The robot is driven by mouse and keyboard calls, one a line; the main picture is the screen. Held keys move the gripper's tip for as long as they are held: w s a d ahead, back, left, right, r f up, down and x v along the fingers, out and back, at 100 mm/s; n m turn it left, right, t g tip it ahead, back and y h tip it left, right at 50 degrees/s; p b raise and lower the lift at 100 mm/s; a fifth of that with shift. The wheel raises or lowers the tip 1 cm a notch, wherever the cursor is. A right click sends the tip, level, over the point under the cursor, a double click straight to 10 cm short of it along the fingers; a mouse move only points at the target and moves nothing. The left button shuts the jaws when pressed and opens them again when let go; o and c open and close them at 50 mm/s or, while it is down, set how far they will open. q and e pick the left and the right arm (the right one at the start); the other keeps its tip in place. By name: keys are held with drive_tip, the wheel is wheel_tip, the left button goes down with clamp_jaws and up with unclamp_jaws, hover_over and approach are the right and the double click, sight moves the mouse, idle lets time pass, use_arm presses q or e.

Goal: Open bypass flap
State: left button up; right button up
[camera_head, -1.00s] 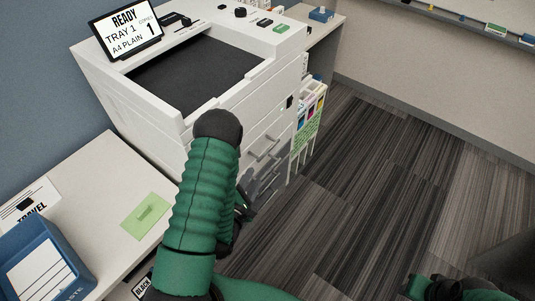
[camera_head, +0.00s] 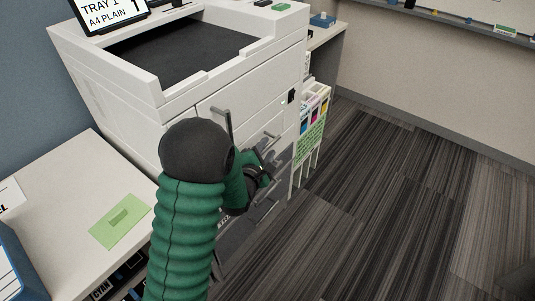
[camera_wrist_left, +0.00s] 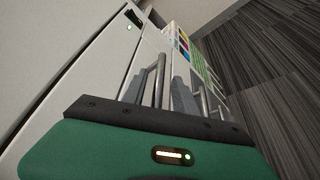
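The white copier (camera_head: 170,95) stands at the upper left in the head view. Its side has panels with grey bar handles, one high handle (camera_head: 226,124) and one lower handle (camera_head: 270,140). I cannot tell which panel is the bypass flap. My left gripper (camera_head: 268,168) is beside the lower handles, partly hidden by my green forearm. In the left wrist view my left gripper (camera_wrist_left: 160,92) has its grey fingers apart. A metal handle bar (camera_wrist_left: 157,78) shows between them, but I cannot tell whether they touch it. My right gripper is out of view.
A white side table (camera_head: 75,200) with a green pad (camera_head: 120,220) is at the left. A rack of colored cartridges (camera_head: 312,115) stands beside the copier's far end. The striped carpet (camera_head: 390,190) at the right is clear.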

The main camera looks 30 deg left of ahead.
use_arm(q)
drive_tip(key=shift+w+a+f, duration=0.1)
drive_tip(key=shift+w+a, duration=0.05)
drive_tip(key=shift+w, duration=0.3)
clamp_jaws()
idle(1.1)
